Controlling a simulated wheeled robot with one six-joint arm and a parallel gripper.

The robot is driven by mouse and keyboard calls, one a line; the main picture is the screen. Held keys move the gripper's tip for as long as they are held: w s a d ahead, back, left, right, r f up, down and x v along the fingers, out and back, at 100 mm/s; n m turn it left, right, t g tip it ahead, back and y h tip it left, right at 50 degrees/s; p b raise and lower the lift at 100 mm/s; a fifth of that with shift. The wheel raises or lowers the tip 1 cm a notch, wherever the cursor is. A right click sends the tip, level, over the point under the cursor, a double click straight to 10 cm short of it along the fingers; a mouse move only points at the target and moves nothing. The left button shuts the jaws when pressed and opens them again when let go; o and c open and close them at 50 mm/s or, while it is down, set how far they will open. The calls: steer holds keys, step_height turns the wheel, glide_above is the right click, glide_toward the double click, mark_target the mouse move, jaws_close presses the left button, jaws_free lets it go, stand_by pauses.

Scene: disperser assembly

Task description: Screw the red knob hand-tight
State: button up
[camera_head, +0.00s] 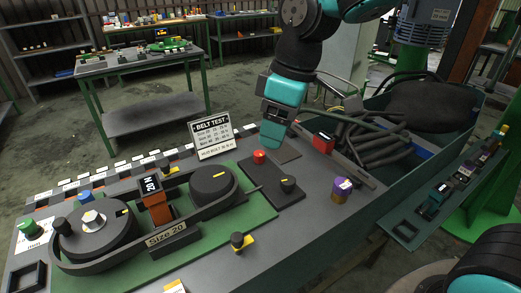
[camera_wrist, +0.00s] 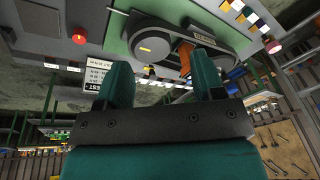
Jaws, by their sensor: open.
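The red knob (camera_head: 259,156) stands upright on a dark plate (camera_head: 262,178) beside the belt rig. It also shows in the wrist view (camera_wrist: 79,37), left of my gripper's fingers and apart from them. My gripper (camera_head: 271,143) hangs just behind and to the right of the knob in the head view, pointing down. In the wrist view my gripper (camera_wrist: 161,68) has its two teal fingers spread wide, with nothing between them. The knob's threads and seat are hidden.
A black knob (camera_head: 288,184) stands on the same plate. The belt rig (camera_head: 150,210) and the BELT TEST sign (camera_head: 212,136) are to the left. A purple cup-like item (camera_head: 341,190) stands to the right, near a bin of dark hoses (camera_head: 390,143). The front bench surface is mostly clear.

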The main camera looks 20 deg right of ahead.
steer(key=w+d+f+n+h+p, duration=0.1)
steer(key=w+d+n, duration=0.15)
steer(key=w, duration=0.95)
steer(key=n+h+p, duration=0.2)
steer(key=n, duration=0.2)
glide_toward(260, 153)
steer(key=f+p, duration=0.1)
steer(key=f, duration=0.2)
steer(key=f+p, duration=0.2)
steer(key=f, duration=0.2)
steer(key=f+p, duration=0.2)
steer(key=f, duration=0.1)
steer(key=shift+w+d+f, duration=0.2)
steer(key=shift+d, duration=0.05)
steer(key=c, duration=0.9)
